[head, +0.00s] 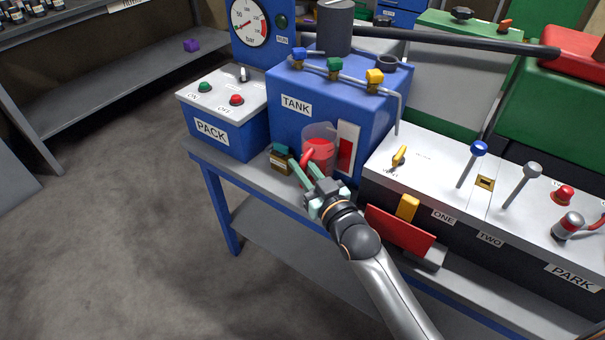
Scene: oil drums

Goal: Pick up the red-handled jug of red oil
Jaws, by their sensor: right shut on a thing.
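The red-handled jug (321,134) is a clear vessel with red oil in it. It stands at the front of the blue tank box (347,105) marked TANK, on the blue-edged bench. My right gripper (303,169) reaches in from the lower right and is shut on the jug's red handle, at the jug's lower left. The gripper hides part of the jug's base, so I cannot tell whether it touches the bench. My left gripper is not in view.
A small brown block (281,161) lies just left of the gripper. The PACK box (226,137) stands to the left. The lever console (495,195) and a red plate (399,233) are close on the right. Pipes and valves run above the jug. The floor at left is clear.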

